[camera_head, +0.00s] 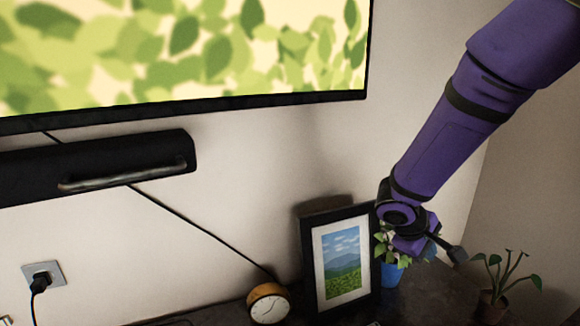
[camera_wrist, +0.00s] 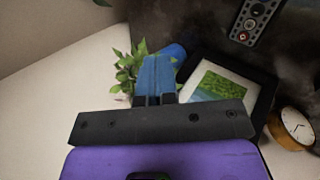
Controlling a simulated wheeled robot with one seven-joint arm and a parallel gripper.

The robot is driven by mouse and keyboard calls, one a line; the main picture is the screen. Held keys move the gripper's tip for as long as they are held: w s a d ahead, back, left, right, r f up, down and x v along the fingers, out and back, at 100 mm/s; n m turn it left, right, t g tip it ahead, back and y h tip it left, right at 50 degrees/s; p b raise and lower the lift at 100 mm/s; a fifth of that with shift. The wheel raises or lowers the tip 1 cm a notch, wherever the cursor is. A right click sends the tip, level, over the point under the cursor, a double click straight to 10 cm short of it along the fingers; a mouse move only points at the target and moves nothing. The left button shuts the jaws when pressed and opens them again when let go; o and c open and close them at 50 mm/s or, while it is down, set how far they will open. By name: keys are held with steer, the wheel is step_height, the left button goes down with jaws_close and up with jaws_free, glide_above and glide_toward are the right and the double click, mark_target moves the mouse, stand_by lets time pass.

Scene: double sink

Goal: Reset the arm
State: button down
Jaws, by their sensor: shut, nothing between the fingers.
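My gripper (camera_head: 457,255) hangs at the end of my purple arm, at the right of the head view. It is in front of the wall, near a leafy plant in a blue pot (camera_head: 393,274). In the wrist view my gripper (camera_wrist: 157,60) has its fingers together with nothing between them. The blue pot (camera_wrist: 174,50) and its green leaves (camera_wrist: 128,70) show behind the fingers there. My wrist partly covers the plant in the head view. I cannot tell the exact gap between gripper and plant.
A framed landscape picture (camera_head: 341,262) and a round clock (camera_head: 268,303) stand on the dark surface. A second potted plant (camera_head: 492,305) is right of my gripper. A screen (camera_head: 200,50) and a black soundbar (camera_head: 100,165) are on the wall. A remote (camera_wrist: 254,20) lies on the surface.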

steer(key=s+r+m+t+y, duration=0.3)
steer(key=s+r+m+y, duration=0.3)
steer(key=s+r, duration=1.4)
steer(key=shift+s+d+m+y, duration=0.2)
steer(key=shift+s+m+y, duration=0.25)
steer(key=shift+s, duration=1.1)
